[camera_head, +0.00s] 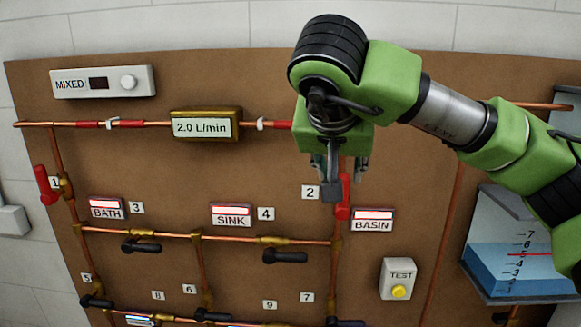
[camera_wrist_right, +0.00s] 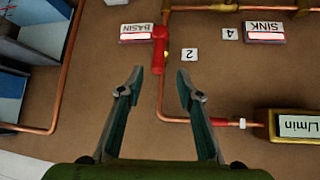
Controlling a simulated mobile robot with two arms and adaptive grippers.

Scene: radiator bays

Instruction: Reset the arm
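My right arm comes in from the right in the head view. My right gripper (camera_head: 333,190) hangs in front of the brown board (camera_head: 160,190), close to the red valve handle (camera_head: 343,197) by label 2. In the right wrist view my right gripper (camera_wrist_right: 158,88) has its two fingers spread apart with nothing between them. The red handle (camera_wrist_right: 159,50) lies beyond the fingertips there, upright along its pipe. The gap between gripper and handle is hard to judge. My left gripper is in neither view.
The board carries copper pipes (camera_head: 290,239), several black lever valves, a 2.0 L/min meter (camera_head: 206,126), a MIXED panel (camera_head: 103,82) and a TEST button box (camera_head: 398,279). Another red handle (camera_head: 45,184) is by label 1. A blue water tank (camera_head: 515,270) stands at the right.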

